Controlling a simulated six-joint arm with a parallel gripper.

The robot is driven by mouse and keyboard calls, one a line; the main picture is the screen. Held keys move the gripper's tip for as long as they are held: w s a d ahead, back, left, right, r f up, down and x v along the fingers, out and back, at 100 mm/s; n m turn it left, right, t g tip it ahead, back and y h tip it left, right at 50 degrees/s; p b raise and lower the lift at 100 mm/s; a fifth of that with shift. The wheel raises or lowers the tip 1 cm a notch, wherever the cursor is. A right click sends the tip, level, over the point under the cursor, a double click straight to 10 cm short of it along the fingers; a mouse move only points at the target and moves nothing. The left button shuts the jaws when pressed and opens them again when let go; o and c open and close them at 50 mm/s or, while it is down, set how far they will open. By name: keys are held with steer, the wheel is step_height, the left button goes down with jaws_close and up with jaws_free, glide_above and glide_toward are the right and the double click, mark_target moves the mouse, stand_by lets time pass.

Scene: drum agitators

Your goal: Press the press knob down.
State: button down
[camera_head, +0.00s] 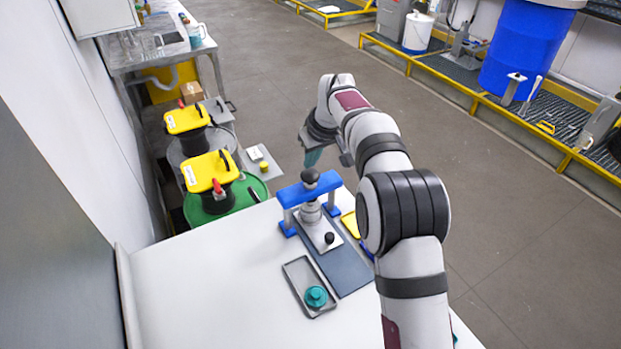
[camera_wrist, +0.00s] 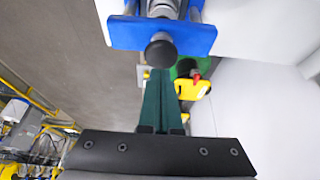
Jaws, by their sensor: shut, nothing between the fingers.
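The press stands on the white table with a blue bridge frame (camera_head: 300,193) over a grey column. Its dark round press knob (camera_head: 310,177) sits on top, above the blue crossbar. The knob (camera_wrist: 161,51) also shows in the wrist view in front of the blue bar (camera_wrist: 190,38). My gripper (camera_head: 313,158) has teal fingers, shut together and empty, just beyond the knob in the head view. In the wrist view the fingertips (camera_wrist: 160,71) lie close to the knob's edge; I cannot tell whether they touch. The knob stands clear above the crossbar.
A grey tray (camera_head: 291,275) with a teal round piece (camera_head: 316,296) lies in front of the press. A small black knob (camera_head: 329,238) is on the press base. Yellow-topped drums (camera_head: 210,170) stand at the left. The table's left part is clear.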

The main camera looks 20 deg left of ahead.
steer(key=shift+f, duration=1.2)
steer(key=shift+r, duration=0.65)
steer(key=shift+r, duration=3)
